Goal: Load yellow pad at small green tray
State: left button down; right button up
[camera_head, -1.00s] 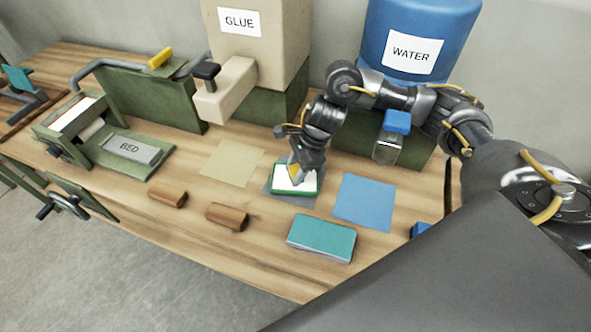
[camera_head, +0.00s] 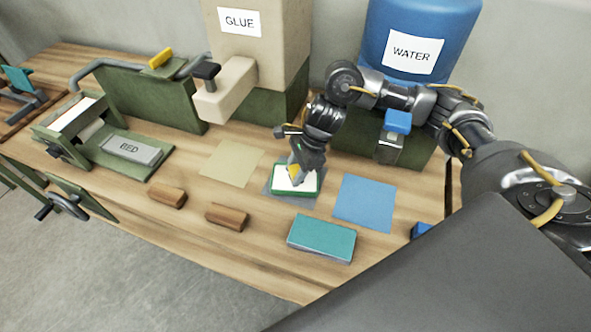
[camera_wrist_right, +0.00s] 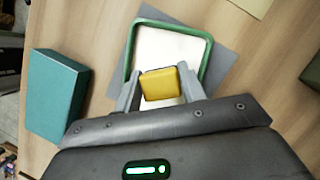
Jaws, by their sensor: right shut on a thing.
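The small green tray (camera_head: 309,193) has a green rim and a whitish floor, and sits on a grey mat (camera_head: 270,187) on the table. My right gripper (camera_head: 294,174) is over the tray and shut on the yellow pad (camera_wrist_right: 160,84). In the right wrist view the pad sits between the two fingers, over the near part of the tray (camera_wrist_right: 208,62). I cannot tell whether the pad touches the tray floor. My left gripper is in neither view.
A teal block (camera_head: 321,238) lies in front of the tray. A blue mat (camera_head: 364,202) is to its right and a tan mat (camera_head: 231,163) to its left. Two brown wooden blocks (camera_head: 227,216) lie at the left front. The glue (camera_head: 257,40) and water (camera_head: 417,35) dispensers stand behind.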

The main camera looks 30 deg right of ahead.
aim_at(295, 170)
jog(key=shift+r+p, duration=2.15)
jog(key=shift+r, duration=1.4)
